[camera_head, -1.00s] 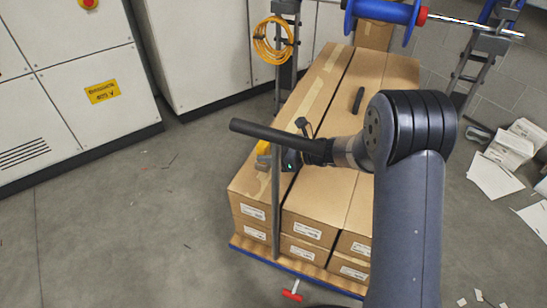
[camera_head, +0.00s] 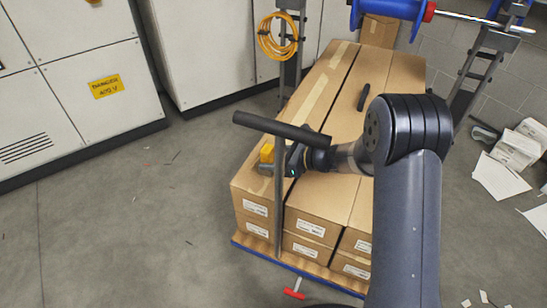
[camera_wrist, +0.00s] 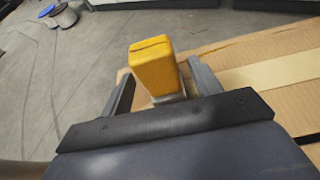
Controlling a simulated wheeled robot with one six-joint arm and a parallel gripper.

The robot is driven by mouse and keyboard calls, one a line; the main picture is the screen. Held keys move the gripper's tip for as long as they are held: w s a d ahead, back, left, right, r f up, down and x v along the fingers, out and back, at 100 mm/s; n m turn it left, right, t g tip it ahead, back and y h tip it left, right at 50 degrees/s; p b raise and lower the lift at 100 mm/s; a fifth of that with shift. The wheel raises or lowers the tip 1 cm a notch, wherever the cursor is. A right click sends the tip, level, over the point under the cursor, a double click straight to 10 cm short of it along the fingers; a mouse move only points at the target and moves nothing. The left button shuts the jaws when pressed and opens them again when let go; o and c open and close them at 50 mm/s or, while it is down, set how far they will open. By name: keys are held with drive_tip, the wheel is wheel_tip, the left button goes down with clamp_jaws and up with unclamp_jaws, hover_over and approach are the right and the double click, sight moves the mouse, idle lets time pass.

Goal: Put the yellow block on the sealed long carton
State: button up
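The yellow block (camera_head: 267,153) is at the left part of the long carton's top (camera_head: 315,95), a carton with a pale tape strip along it. In the wrist view the yellow block (camera_wrist: 156,68) stands between the two fingers of my gripper (camera_wrist: 163,78). Carton shows between the left finger and the block's lower part, and the right finger is very close to its side. My gripper (camera_head: 268,168) looks open around the block, low over the carton. The block's underside is hidden, so its contact with the carton is not clear.
More long cartons (camera_head: 375,120) lie side by side to the right, stacked on a blue-edged pallet (camera_head: 290,268). A dark rod-like object (camera_head: 363,97) lies on them. A grey upright post (camera_head: 279,200) stands in front. Electrical cabinets (camera_head: 75,75) stand left, with open floor (camera_head: 130,225) before them.

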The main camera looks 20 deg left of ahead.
sight(270, 149)
drive_tip(key=shift+r, duration=0.1)
drive_tip(key=shift+d+r+p, duration=0.1)
drive_tip(key=shift+r+p, duration=0.15)
drive_tip(key=shift+p, duration=0.05)
drive_tip(key=p+v, duration=0.2)
drive_tip(key=v, duration=0.9)
drive_tip(key=shift+d+p, duration=0.35)
drive_tip(key=shift+p, duration=0.05)
drive_tip(key=b+x, duration=0.3)
drive_tip(key=x, duration=0.9)
drive_tip(key=shift+s+a+f+b, duration=0.1)
drive_tip(key=shift+a+f+b, duration=0.1)
drive_tip(key=shift+f+b, duration=0.1)
drive_tip(key=r, duration=0.1)
drive_tip(key=r+p, duration=0.1)
drive_tip(key=shift+d+r, duration=0.2)
drive_tip(key=shift+r, duration=0.2)
drive_tip(key=shift+r+p, duration=0.4)
drive_tip(key=shift+r, duration=0.15)
